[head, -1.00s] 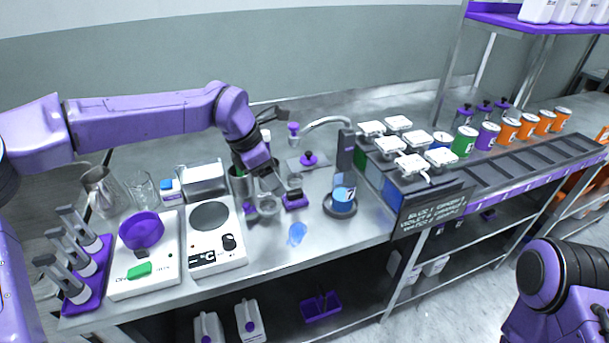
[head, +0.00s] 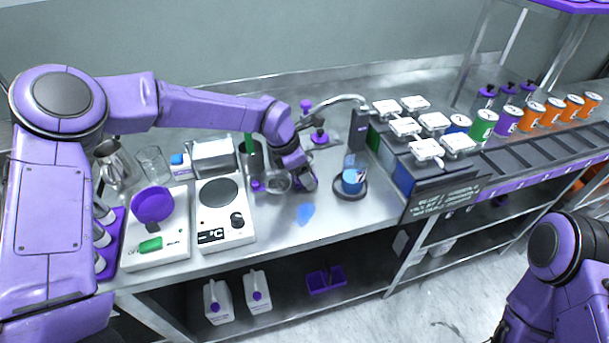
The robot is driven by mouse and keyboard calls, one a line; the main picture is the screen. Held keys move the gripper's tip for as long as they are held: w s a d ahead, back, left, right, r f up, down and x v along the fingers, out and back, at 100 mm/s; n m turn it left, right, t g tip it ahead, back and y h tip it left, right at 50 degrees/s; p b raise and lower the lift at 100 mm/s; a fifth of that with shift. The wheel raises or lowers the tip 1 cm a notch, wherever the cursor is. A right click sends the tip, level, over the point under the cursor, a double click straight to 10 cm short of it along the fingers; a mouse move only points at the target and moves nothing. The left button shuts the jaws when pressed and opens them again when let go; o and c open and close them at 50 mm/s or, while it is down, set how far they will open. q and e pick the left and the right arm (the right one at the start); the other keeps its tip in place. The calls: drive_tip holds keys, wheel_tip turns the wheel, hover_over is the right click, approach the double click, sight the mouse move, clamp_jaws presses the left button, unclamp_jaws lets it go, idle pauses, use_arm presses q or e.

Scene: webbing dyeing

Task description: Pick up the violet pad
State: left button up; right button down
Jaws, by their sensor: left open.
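My left gripper (head: 305,181) is open and reaches down over the bench, just right of a small glass dish (head: 277,183). I cannot make out the violet pad now. The gripper covers the spot where a violet block with a grey top stood in the earlier view. Whether the fingers touch it or stand around it is hidden. My right arm shows at the lower right, but its gripper is out of view.
A blue spill (head: 305,213) lies in front of the gripper. A beaker of blue liquid (head: 354,178) stands close on the right. A hotplate (head: 222,232) and a scale (head: 155,245) are on the left. White-lidded tanks (head: 403,127) stand farther right.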

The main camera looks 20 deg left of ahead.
use_arm(q)
drive_tip(key=c, duration=0.8)
drive_tip(key=shift+r, duration=0.25)
wheel_tip(320, 180, up, 3)
drive_tip(key=shift+w+f, duration=0.15)
drive_tip(key=shift+f, duration=0.05)
drive_tip(key=s+d+r+b, duration=0.1)
drive_tip(key=s+r, duration=0.2)
drive_tip(key=s, duration=0.1)
drive_tip(key=s+d+r+b, duration=0.1)
drive_tip(key=s+d+r, duration=0.1)
drive_tip(key=s+r, duration=0.1)
drive_tip(key=s+d+r+b, duration=0.2)
drive_tip(key=s+r, duration=0.2)
drive_tip(key=s, duration=0.2)
drive_tip(key=shift+d, duration=0.2)
